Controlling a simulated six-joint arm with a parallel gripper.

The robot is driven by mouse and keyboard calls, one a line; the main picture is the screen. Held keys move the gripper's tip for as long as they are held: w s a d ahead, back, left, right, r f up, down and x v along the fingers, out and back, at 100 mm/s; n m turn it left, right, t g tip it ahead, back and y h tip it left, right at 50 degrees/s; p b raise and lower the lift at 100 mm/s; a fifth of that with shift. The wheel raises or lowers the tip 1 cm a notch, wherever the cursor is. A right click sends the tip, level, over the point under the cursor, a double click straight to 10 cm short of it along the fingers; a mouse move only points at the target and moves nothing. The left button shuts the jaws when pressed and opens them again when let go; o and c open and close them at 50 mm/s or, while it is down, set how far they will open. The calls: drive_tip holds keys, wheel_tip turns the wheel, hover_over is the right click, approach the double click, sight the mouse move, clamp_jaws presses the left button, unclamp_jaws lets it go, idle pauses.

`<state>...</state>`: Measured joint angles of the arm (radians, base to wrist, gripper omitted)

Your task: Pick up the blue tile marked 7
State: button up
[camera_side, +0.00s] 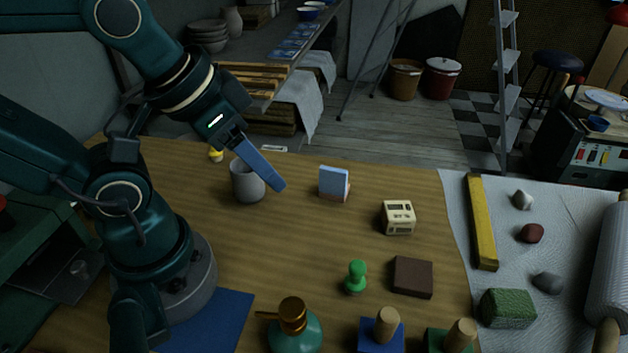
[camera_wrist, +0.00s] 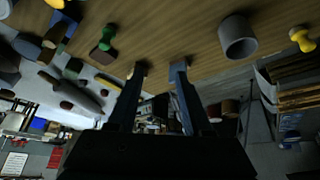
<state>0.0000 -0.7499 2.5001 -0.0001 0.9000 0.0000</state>
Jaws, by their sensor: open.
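I cannot make out the tile in the wrist view, where my fingers block part of the table. My gripper (camera_side: 279,186) points down and right, in the air to the left of the tile and apart from it. In the wrist view my gripper (camera_wrist: 158,68) has its two fingers spread, with nothing seen between them.
A grey cup (camera_side: 246,181) stands close to my fingers on the left; it also shows in the wrist view (camera_wrist: 238,37). A cream box (camera_side: 398,217), a dark brown block (camera_side: 412,277) and a green pawn-shaped piece (camera_side: 355,277) stand to the right and front. Bare wood surrounds the tile.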

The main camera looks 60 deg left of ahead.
sight(332, 174)
drive_tip(key=shift+o, duration=0.3)
